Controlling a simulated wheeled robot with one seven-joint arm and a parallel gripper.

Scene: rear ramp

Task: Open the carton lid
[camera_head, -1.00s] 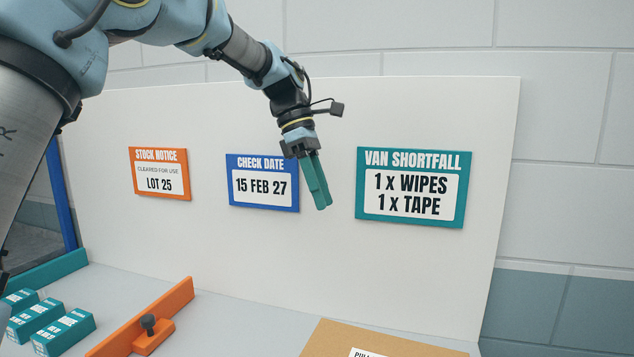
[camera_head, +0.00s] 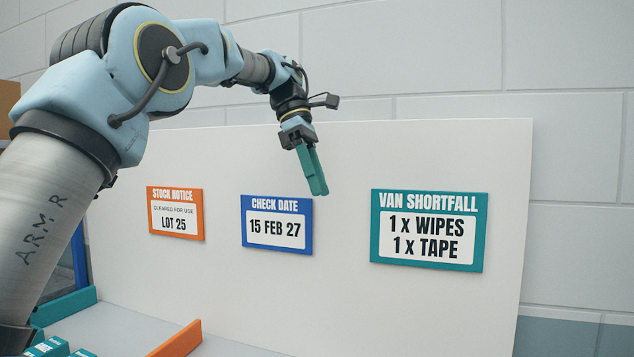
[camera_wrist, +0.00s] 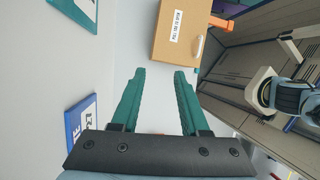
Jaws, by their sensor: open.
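The carton (camera_wrist: 180,32) shows in the wrist view as a tan box at the top, with a white printed label (camera_wrist: 176,26) and a pale handle-like loop (camera_wrist: 198,47) on its side. It looks closed. In the head view now it is out of frame. My gripper (camera_head: 319,193) hangs in front of the white board in the head view, fingers pointing down. In the wrist view its two teal fingers (camera_wrist: 158,72) are apart with nothing between them. The carton lies beyond the fingertips, apart from them.
The white board (camera_head: 345,300) carries a stock notice (camera_head: 176,213), a check date sign (camera_head: 277,226) and a van shortfall sign (camera_head: 428,231). An orange divider (camera_head: 178,340) and teal boxes (camera_head: 52,347) stand on the counter at lower left.

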